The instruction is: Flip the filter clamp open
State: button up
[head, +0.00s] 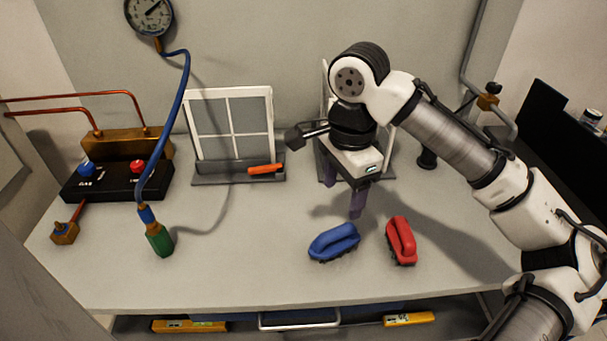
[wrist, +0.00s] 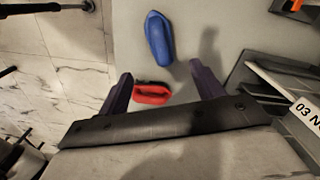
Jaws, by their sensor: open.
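A white-framed filter panel (head: 232,125) stands upright in a grey holder (head: 215,180) at the back of the bench. An orange lever (head: 265,169), which looks like the filter clamp, lies about level across the holder's front at the right. A piece of orange also shows at the top right corner of the wrist view (wrist: 297,4). My gripper (head: 343,199) is to the right of the lever, pointing down above the bench. Its purple fingers are apart with nothing between them, also in the wrist view (wrist: 161,72). My wrist hides most of a second frame behind it.
A blue brush (head: 334,241) and a red brush (head: 401,240) lie on the bench (head: 250,270) in front of my gripper. At left are a black valve box (head: 115,185), a gauge (head: 149,14) and a blue hose (head: 178,105) with a green end. Bench before the holder is clear.

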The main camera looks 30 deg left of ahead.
aim_at(278, 168)
jog(key=k+j+z, duration=0.15)
jog(key=j, duration=0.2)
jog(key=k+j+z, duration=0.2)
jog(key=j, duration=0.15)
jog(key=k+j+z, duration=0.15)
jog(key=k+j, duration=0.05)
jog(key=j, duration=0.1)
